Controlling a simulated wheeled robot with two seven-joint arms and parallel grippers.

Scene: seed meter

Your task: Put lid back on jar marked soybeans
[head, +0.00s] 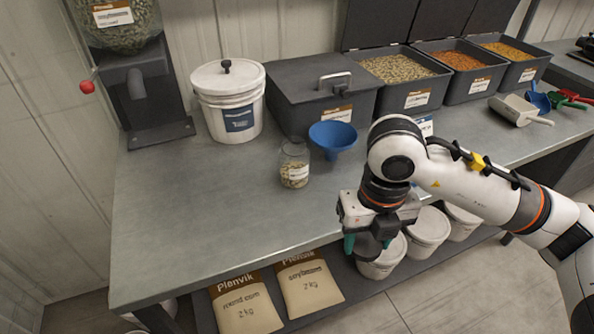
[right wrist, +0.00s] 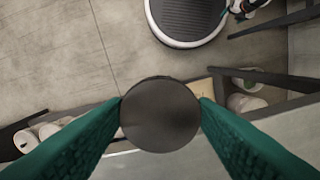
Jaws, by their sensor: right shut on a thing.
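A small glass jar (head: 294,168) stands upright on the grey bench, partly filled with pale beans. Its label is too small to read, and I see no dark lid on its mouth. My right gripper (head: 368,245) is over the bench's front edge, to the right of the jar and nearer to me. It is shut on a dark round lid, which shows face-on between the green fingers in the right wrist view (right wrist: 160,115). The lid is apart from the jar. My left gripper is not in view.
A blue funnel (head: 332,138) stands just behind and right of the jar. A white bucket (head: 227,100), a closed grey bin (head: 318,95) and open bins of seed (head: 405,85) line the back. The bench's front left is clear.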

